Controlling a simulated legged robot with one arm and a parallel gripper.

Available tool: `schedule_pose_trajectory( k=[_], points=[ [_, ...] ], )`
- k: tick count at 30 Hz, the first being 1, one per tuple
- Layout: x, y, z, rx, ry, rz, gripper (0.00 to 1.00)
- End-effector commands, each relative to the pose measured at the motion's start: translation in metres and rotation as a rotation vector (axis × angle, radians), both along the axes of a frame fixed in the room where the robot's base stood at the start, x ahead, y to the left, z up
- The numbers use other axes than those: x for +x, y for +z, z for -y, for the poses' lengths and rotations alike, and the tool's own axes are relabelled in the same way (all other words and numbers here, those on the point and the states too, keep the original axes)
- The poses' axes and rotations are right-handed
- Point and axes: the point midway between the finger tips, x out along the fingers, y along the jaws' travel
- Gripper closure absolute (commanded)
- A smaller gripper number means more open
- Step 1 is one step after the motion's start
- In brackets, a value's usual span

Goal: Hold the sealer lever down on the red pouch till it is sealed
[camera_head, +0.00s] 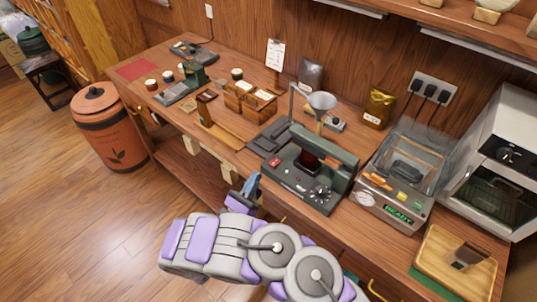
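The dark green sealer (300,190) stands at the front of the bench, with a dial and small buttons on its front panel. Its thick green lever (330,150) runs across the top. A dark red pouch (309,161) shows under the lever; its lower edge is hard to make out. Whether the lever is fully pressed down cannot be told. My gripper (248,188) is in front of the bench edge, left of the sealer and apart from the lever. Its fingers are small and partly hidden, so their opening is unclear.
A clear-lidded machine (400,180) showing READY stands right of the sealer, beside a steel oven (500,160). A funnel (322,103) and gold bag (379,107) stand behind. Wooden boxes (250,100) are left. A wooden tray (450,262) lies at the right front. An orange bin (108,130) stands on the floor.

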Motion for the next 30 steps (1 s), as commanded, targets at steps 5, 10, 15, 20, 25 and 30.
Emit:
schedule_pose_trajectory(
  k=[5,10,15,20,25,30],
  points=[
    [0.011,0.011,0.007,-0.001,-0.001,-0.001,1.0],
    [0.032,0.025,0.021,-0.003,-0.003,0.002,1.0],
    [0.052,0.04,0.032,-0.001,-0.001,0.005,1.0],
    [0.065,0.048,0.039,0.0,-0.001,0.0,1.0],
    [0.071,0.054,0.042,0.0,0.0,0.0,1.0],
    [0.071,0.055,0.042,-0.002,0.0,0.0,1.0]
  ],
)
